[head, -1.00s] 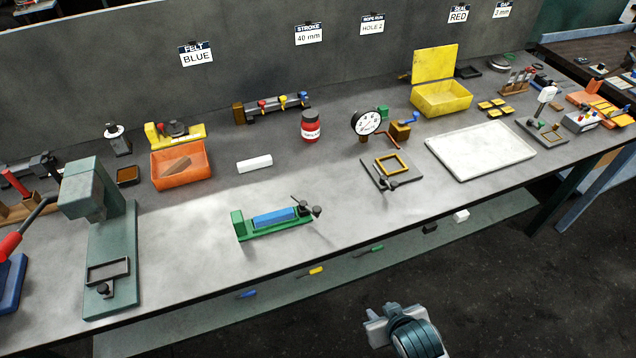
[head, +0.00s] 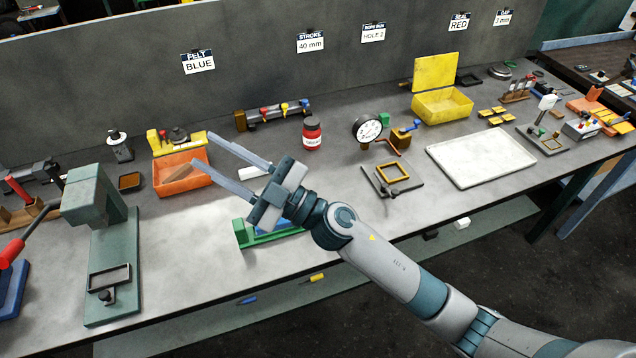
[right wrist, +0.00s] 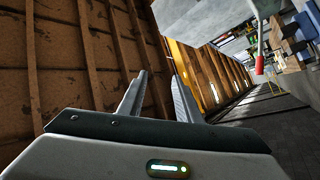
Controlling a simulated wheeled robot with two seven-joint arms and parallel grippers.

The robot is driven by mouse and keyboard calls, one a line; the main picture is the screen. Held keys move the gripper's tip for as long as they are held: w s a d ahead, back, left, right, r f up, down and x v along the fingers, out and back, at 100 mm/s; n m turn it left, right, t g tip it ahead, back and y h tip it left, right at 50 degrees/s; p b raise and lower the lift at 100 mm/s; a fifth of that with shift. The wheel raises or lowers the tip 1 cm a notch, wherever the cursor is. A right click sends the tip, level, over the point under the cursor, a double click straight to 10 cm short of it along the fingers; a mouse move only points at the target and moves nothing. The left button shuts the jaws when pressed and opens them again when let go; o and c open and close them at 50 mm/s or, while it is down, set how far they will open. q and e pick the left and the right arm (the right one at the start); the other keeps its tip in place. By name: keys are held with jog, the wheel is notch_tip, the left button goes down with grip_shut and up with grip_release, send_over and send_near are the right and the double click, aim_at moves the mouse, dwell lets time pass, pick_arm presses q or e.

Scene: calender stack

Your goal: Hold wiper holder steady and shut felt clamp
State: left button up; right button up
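The green wiper holder (head: 241,234) lies on the grey bench, partly hidden behind my right gripper and arm. A small part of its blue felt strip (head: 286,225) shows. The dark felt clamp at the holder's right end is hidden by my right arm, so I cannot tell its state now. My right gripper (head: 205,151) is open and empty, its two long fingers apart and pointing up-left in the picture. It appears to be above the bench, over the holder. The fingers also show apart in the right wrist view (right wrist: 160,85), with nothing between them. My left gripper is not in view.
An orange bin (head: 181,180) and a white block (head: 252,172) are beyond the gripper. A green press (head: 112,250) stands to the left. A dial gauge (head: 368,129), a plate with a yellow frame (head: 393,174) and a white tray (head: 482,154) are to the right.

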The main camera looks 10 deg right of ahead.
jog(key=s+a+f+n+g, duration=0.2)
jog(key=s+a+n+g, duration=0.35)
jog(key=n+g, duration=0.35)
notch_tip(320, 180, down, 10)
jog(key=d+n+g+h, duration=0.1)
jog(key=n+g+h, duration=0.35)
jog(key=h, duration=0.35)
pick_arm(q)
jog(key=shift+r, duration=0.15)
pick_arm(e)
jog(key=w+d+f+m+t+h, duration=0.1)
jog(key=w+d+f+h, duration=0.1)
jog(key=w+d+h, duration=0.4)
jog(key=w+d+f+m+t+h, duration=0.2)
jog(key=w+d+h, duration=0.4)
jog(key=d, duration=1.1)
jog(key=shift+w+f+h, duration=0.15)
jog(key=shift+f+h, duration=0.15)
jog(key=shift+f, duration=0.1)
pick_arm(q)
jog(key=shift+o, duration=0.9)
pick_arm(e)
jog(key=shift+a, duration=0.1)
